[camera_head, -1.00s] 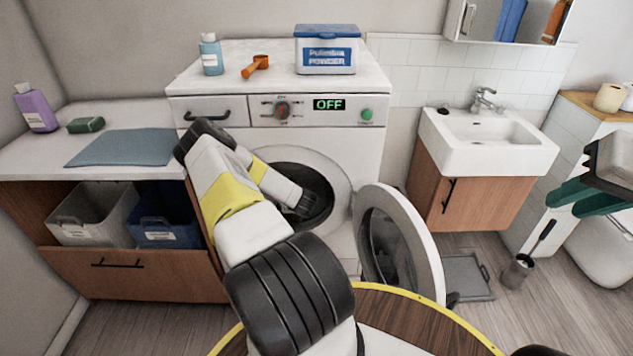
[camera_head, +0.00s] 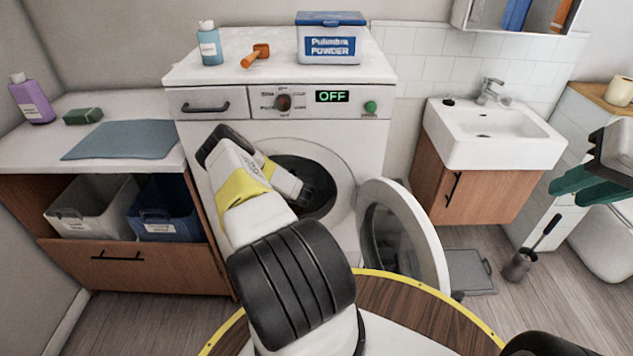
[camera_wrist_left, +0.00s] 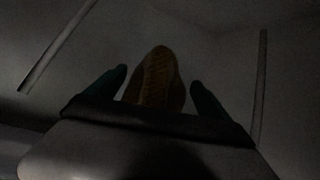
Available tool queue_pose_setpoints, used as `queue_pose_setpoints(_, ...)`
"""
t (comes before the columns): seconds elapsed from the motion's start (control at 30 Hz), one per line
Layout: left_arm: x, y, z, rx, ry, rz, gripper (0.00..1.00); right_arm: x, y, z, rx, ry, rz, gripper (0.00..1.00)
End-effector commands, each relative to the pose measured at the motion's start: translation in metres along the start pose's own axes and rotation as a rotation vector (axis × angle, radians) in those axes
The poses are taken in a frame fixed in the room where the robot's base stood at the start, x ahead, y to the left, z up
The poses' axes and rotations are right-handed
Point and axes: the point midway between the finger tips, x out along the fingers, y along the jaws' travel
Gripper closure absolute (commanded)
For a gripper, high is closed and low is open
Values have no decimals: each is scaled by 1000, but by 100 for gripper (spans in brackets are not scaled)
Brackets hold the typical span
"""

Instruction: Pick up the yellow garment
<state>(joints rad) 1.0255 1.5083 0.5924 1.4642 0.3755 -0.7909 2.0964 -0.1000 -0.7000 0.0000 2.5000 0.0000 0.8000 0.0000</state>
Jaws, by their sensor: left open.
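The yellow garment (camera_wrist_left: 155,78) shows dim and brownish in the dark left wrist view, inside the washing machine drum. It lies between and just beyond the two fingers of my left gripper (camera_wrist_left: 158,80), which are spread apart with a gap to it on each side. In the head view my left arm reaches into the drum opening (camera_head: 315,200) of the washing machine (camera_head: 380,135), and its fingers and the garment are hidden there. My right gripper (camera_head: 588,185), with teal fingers, hangs in the air at the right; its finger gap is unclear.
The round washer door (camera_head: 438,250) stands open to the right of my left arm. A counter (camera_head: 30,150) with bins below is at the left. A sink (camera_head: 490,150) stands at the right.

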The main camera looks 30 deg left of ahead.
Motion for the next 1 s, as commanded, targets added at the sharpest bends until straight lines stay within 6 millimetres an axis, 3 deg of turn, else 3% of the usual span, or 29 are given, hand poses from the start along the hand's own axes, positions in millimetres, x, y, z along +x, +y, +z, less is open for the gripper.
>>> queue_pose_setpoints(0.17, 0, 0, 0, 0, 0, 0, 10, 0, 0, 0, 0, 0, 0, 75)
queue_pose_setpoints(0.5, 0, 0, 1, 0, -1, 0, 74, 0, 0, 0, 0, 0, 0, 75)
queue_pose_setpoints(0.77, -1, 0, 2, 0, -1, 0, 74, 0, 0, 0, 0, 0, 0, 75)
queue_pose_setpoints(1.0, -15, 2, 17, -1, -3, 0, 74, 0, 0, 0, 0, 0, 0, 75)
